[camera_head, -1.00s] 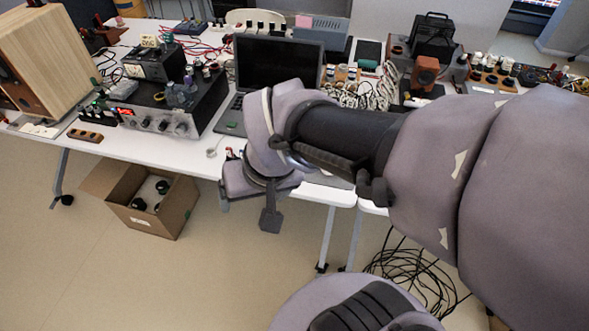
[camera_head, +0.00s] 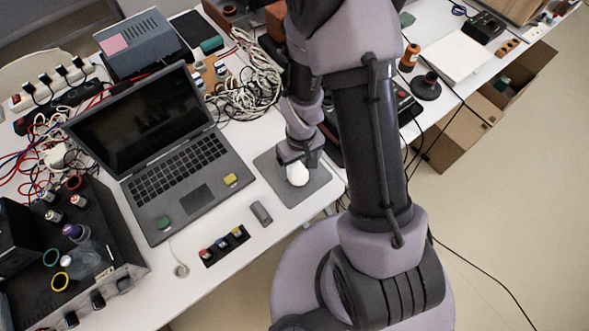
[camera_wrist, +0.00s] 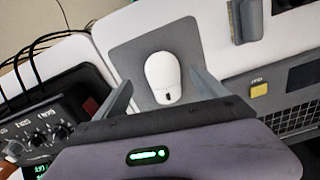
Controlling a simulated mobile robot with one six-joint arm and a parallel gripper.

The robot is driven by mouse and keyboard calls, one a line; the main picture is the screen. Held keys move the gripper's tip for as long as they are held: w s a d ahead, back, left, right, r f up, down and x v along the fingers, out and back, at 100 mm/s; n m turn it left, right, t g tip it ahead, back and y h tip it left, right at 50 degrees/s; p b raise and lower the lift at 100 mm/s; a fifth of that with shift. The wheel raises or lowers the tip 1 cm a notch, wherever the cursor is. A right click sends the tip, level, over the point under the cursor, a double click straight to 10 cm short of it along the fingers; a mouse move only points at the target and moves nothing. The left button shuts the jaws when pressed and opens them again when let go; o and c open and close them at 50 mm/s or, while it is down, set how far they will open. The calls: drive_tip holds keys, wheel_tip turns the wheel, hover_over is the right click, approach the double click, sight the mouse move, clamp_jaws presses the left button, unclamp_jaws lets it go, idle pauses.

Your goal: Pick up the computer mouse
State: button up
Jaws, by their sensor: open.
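The white computer mouse (camera_head: 298,174) lies on a grey mouse pad (camera_head: 268,168) to the right of the laptop. My gripper (camera_head: 300,156) is low over the mouse in the head view and partly covers its far end. In the wrist view the mouse (camera_wrist: 163,77) shows between my two open fingers (camera_wrist: 163,90), with pad showing on both sides of it. The fingers do not appear to touch it. The exact height of the fingertips over the pad is hard to tell.
An open laptop (camera_head: 187,192) stands left of the pad. A small grey block (camera_head: 262,212) and a black holder with coloured pieces (camera_head: 225,245) lie near the front edge. A black device with knobs (camera_wrist: 45,110) stands beside the pad. Cables (camera_head: 245,85) clutter the back.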

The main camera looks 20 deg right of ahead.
sight(298, 171)
drive_tip(key=f+b, duration=0.1)
drive_tip(key=f, duration=0.1)
drive_tip(key=f+b, duration=0.1)
drive_tip(key=f, duration=0.2)
drive_tip(key=shift+w+a, duration=0.15)
drive_tip(key=shift+a, duration=0.05)
drive_tip(key=shift+r, duration=0.1)
drive_tip(key=shift+c, duration=1.1)
drive_tip(key=c, duration=1.3)
